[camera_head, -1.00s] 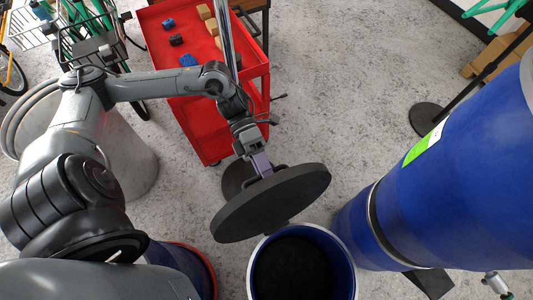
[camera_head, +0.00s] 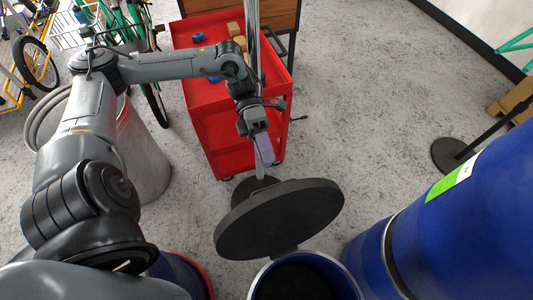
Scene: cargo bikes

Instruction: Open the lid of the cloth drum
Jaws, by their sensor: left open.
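The cloth drum (camera_head: 349,282) is blue with a pale rim and stands at the bottom centre, partly cut off by the picture's edge. Its dark interior shows. Its round black lid (camera_head: 282,220) stands tilted up off the opening, on the far side of the drum, with a small tab at its near edge by the rim. My left gripper (camera_head: 264,165) is open, with its purple finger pointing down just beyond the lid's far edge. A small gap seems to lie between them. My right gripper is not in view.
A red cart (camera_head: 221,130) with small boxes and blue items stands behind the gripper, near a metal pole. A large blue drum (camera_head: 465,235) fills the right. A grey cylinder (camera_head: 147,165) stands left. The floor right of the cart is clear.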

